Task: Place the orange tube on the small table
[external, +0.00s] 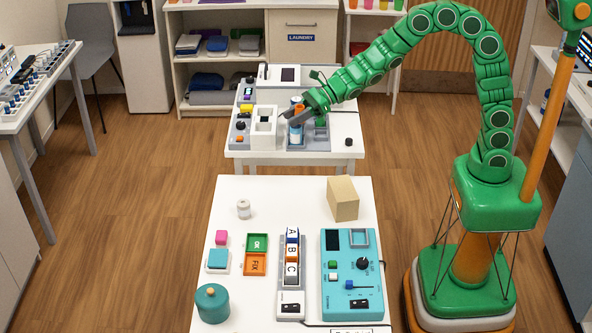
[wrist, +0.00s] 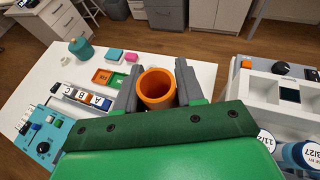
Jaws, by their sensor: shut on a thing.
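The orange tube (wrist: 157,101) is between the two grey fingers of my gripper (wrist: 156,82) in the wrist view, its round open mouth facing the camera. My gripper is shut on it.
Blue vials (wrist: 300,155) and a white device (wrist: 262,85) are close by on the far table. The nearer white table (external: 262,205) carries a teal control box (external: 340,305), a lettered block strip (external: 291,255), trays, a teal pot (external: 211,303) and a cardboard box (external: 342,200).

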